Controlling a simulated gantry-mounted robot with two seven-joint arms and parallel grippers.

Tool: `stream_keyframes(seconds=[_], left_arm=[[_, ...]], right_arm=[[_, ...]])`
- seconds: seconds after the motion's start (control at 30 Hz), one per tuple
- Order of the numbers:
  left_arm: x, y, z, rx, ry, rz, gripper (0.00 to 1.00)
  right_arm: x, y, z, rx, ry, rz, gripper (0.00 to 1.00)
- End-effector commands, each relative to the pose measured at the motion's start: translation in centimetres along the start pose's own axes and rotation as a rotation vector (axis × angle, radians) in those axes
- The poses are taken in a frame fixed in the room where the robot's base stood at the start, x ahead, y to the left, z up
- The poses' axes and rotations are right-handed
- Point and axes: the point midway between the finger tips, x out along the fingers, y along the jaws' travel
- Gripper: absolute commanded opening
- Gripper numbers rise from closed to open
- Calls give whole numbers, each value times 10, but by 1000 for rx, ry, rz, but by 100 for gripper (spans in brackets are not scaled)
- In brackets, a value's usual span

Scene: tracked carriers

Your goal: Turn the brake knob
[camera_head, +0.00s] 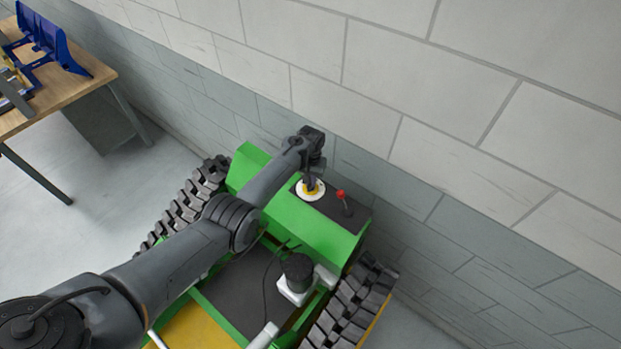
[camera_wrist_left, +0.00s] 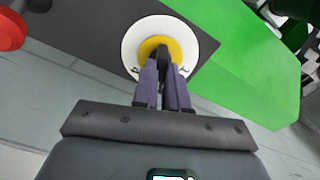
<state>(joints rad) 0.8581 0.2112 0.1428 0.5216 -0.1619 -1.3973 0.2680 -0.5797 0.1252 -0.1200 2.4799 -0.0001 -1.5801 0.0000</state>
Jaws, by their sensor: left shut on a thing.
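The brake knob (camera_wrist_left: 160,45) shows in the left wrist view as a yellow disc on a round white plate (camera_wrist_left: 132,45), with a dark middle part. The white plate is on the dark panel of the green tracked carrier (camera_head: 288,212). My left gripper (camera_wrist_left: 162,62) is shut on the knob's middle part, and its fingers hide much of it. In the head view the knob (camera_head: 312,190) is a small yellow and white spot under my left gripper (camera_head: 311,182). My right gripper is not in view.
A red-topped lever (camera_head: 341,196) stands on the panel just right of the knob. A block wall (camera_head: 450,110) rises close behind the carrier. Black tracks (camera_head: 180,205) flank it. A wooden table (camera_head: 60,85) with blue parts stands at the far left.

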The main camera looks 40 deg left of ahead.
Motion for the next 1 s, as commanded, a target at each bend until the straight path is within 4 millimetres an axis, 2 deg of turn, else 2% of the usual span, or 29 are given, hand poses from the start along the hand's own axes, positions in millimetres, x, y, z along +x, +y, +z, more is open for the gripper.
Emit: stream_keyframes(seconds=[0.33, 0.87, 0.9, 1.0], left_arm=[[0, -1, 0, 142, 0, -1, 0], [1, -1, 0, 165, 1, 0, 0], [1, -1, 0, 165, 1, 0, 16], [1, 0, 0, 165, 1, 0, 31]], right_arm=[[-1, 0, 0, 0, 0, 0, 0], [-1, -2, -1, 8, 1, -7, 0], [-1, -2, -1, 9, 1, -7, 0], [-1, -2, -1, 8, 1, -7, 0]])
